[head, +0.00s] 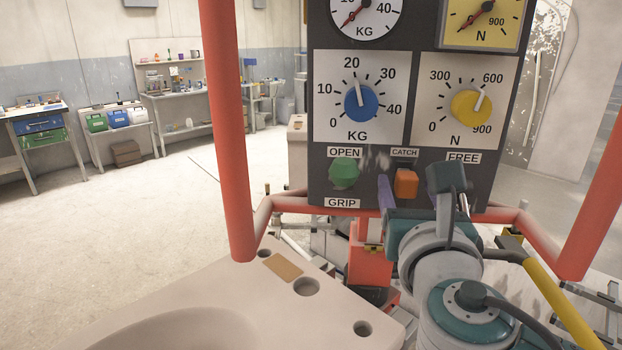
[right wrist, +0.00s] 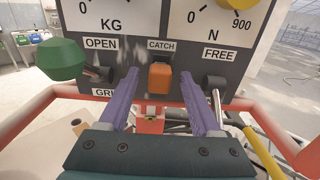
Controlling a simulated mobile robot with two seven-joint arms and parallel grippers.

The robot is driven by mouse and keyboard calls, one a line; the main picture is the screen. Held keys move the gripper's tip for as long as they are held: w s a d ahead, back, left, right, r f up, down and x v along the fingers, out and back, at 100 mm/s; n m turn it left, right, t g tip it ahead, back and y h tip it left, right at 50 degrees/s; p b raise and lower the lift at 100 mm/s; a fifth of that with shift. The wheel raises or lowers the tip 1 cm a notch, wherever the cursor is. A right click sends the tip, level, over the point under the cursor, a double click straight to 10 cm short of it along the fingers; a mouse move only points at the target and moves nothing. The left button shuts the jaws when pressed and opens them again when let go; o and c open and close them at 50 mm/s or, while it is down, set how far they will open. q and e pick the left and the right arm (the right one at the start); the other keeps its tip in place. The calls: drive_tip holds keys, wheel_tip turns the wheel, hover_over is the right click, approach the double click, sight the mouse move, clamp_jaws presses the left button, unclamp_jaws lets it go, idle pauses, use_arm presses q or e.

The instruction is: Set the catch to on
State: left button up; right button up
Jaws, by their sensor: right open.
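The orange catch (head: 406,184) is a small block low on the dark control panel, below the CATCH label. It also shows in the right wrist view (right wrist: 159,80), upper middle. No on or off marks are readable on it. In the right wrist view the gripper (right wrist: 158,92) is open, with one finger each side of the catch and nothing held. I cannot tell whether the fingers touch it. My left gripper is not in view.
A green knob (head: 344,173) between OPEN and GRIP is left of the catch. Blue (head: 361,103) and yellow (head: 470,107) dials sit above. Red frame bars (head: 228,130) flank the panel.

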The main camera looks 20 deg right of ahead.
drive_tip(key=shift+w+d, duration=0.1)
clamp_jaws()
idle(0.5)
idle(0.9)
